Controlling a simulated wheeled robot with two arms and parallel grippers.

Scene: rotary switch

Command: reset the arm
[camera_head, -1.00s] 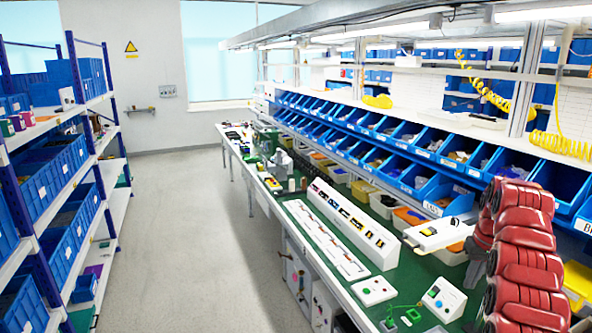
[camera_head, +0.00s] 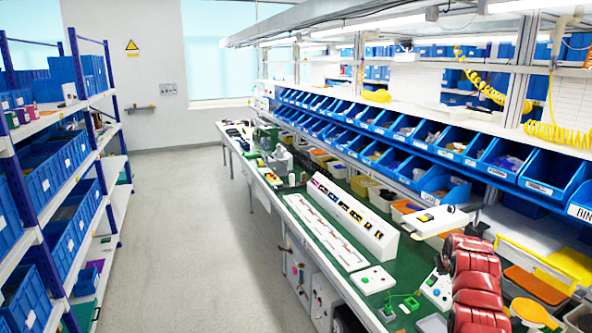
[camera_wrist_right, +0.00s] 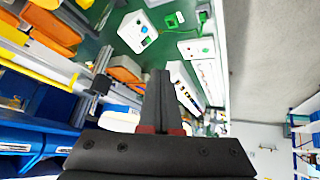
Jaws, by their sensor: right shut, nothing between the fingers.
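My right arm (camera_head: 474,284) shows as red rounded links at the lower right of the head view, over the near end of the bench. Its gripper is not clear there. In the right wrist view my right gripper (camera_wrist_right: 162,76) is black, with its two fingers together and empty. It is above the bench and apart from the things around it. A white sloped box with coloured buttons (camera_head: 437,290) stands on the green bench top beside my arm; it also shows in the wrist view (camera_wrist_right: 138,32). My left gripper is out of view.
A long white sloped panel (camera_head: 350,215) and a flat box with buttons (camera_head: 375,280) lie on the bench. Blue bins (camera_head: 500,158) line its back. Yellow coiled hoses (camera_head: 556,134) hang at the right. The floor aisle (camera_head: 200,220) is clear beside shelves (camera_head: 70,190).

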